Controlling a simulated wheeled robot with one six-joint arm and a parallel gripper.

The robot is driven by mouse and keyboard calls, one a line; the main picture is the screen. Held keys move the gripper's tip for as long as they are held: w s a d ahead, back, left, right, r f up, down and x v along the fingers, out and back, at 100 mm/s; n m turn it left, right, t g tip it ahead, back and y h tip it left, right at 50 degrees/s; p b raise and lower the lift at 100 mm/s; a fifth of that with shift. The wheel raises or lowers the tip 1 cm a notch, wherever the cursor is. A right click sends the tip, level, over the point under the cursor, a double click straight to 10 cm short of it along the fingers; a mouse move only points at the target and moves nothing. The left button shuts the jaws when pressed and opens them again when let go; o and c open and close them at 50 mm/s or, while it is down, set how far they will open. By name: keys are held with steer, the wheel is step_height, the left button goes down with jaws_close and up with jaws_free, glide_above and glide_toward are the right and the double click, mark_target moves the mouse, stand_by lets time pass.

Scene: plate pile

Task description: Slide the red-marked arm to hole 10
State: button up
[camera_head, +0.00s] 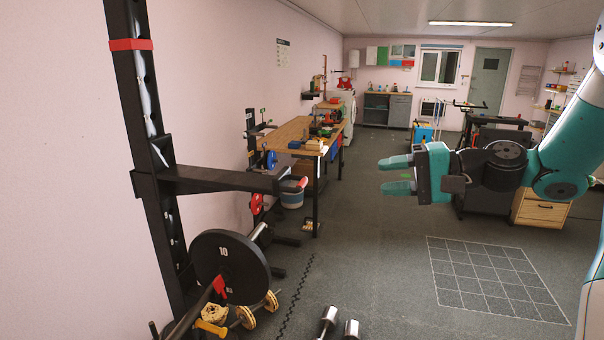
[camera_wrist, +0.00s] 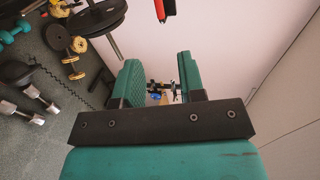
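A black rack upright (camera_head: 147,120) stands at the left with a line of holes partly visible along it; I cannot read any hole numbers. A black arm (camera_head: 220,181) sticks out to the right from the upright at about mid-height, with a red tip. A red band (camera_head: 131,44) wraps the upright well above this arm. In the wrist view a red and black end piece (camera_wrist: 165,10) shows at the top edge, likely the arm's tip. My gripper (camera_head: 388,175) is open and empty, apart from the arm and to its right. Its two teal fingers (camera_wrist: 158,80) stand apart in the wrist view.
A black plate marked 10 (camera_head: 229,268) sits low by the upright, with dumbbells (camera_head: 338,326) and small plates on the floor near it. A wooden workbench (camera_head: 295,131) stands behind along the wall. Open floor with a white grid (camera_head: 490,279) lies at the right.

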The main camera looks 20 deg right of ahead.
mark_target(304, 185)
steer(key=b+x, duration=0.1)
steer(key=x, duration=1.4)
steer(key=shift+w+a, duration=0.1)
steer(key=shift+a, duration=0.3)
steer(key=shift+x, duration=0.8)
steer(key=shift+f, duration=0.2)
steer(key=shift+c, duration=0.5)
jaws_close()
